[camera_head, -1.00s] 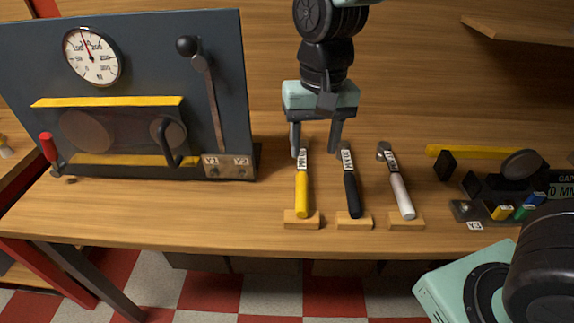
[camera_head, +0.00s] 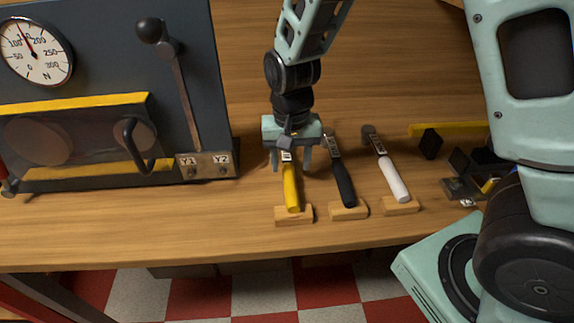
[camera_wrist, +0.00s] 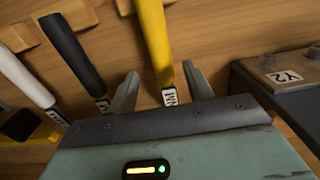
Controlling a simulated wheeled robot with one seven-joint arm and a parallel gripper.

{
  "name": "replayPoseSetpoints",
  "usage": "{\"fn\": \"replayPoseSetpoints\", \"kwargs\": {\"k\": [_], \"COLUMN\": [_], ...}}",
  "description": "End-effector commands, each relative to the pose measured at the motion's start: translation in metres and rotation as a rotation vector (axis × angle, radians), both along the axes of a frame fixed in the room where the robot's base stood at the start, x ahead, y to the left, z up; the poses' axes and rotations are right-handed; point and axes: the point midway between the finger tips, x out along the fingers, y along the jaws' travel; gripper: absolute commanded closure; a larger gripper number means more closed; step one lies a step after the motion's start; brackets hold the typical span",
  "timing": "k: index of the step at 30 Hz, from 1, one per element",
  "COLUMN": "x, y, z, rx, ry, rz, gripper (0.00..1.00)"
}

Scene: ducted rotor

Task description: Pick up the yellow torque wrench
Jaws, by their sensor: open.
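The yellow torque wrench (camera_head: 291,187) lies on the wooden bench with its yellow handle toward the front edge, resting on a small wooden block (camera_head: 293,215). In the wrist view its yellow handle (camera_wrist: 154,35) runs up from between my fingers, with a white label at its lower end; its head is hidden behind my gripper. My gripper (camera_head: 291,168) is open and points down, one finger on each side of the wrench near the label. It also shows in the wrist view (camera_wrist: 162,88), where the handle lies closer to the right finger. I cannot tell whether a finger touches it.
A black-handled wrench (camera_head: 343,183) and a white-handled wrench (camera_head: 390,178) lie to the right on their own blocks. A dark panel (camera_head: 185,95) with a gauge and lever stands on the left. Dark parts and a yellow bar (camera_head: 450,129) are at the right.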

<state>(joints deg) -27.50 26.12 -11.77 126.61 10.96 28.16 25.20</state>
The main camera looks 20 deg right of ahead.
Motion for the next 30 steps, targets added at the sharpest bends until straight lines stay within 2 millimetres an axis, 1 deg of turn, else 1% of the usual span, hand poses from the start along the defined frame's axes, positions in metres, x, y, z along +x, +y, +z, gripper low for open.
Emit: {"fn": "replayPoseSetpoints", "kwargs": {"k": [5, 12, 16, 22, 23, 24, 26, 27, 28, 30], "x": [0.0, 0.001, 0.002, 0.002, 0.002, 0.002, 0.002, 0.002, 0.002, 0.002], "y": [0.001, 0.003, 0.003, 0.003, 0.003, 0.003, 0.003, 0.003, 0.003, 0.003], "z": [-0.013, -0.048, -0.055, -0.055, -0.055, -0.055, -0.055, -0.055, -0.055, -0.055], "rx": [0.0, -0.001, 0.0, 0.0, 0.0, 0.0, 0.0, 0.0, 0.0, 0.001], "ry": [0.003, 0.003, 0.002, 0.0, 0.0, 0.0, 0.0, 0.0, 0.0, -0.001], "rz": [0.0, 0.0, 0.0, 0.0, 0.0, 0.0, 0.0, 0.0, 0.0, 0.0], "gripper": [0.49, 0.49, 0.49, 0.49, 0.54, 0.66, 0.82, 0.93, 1.0, 1.0]}}
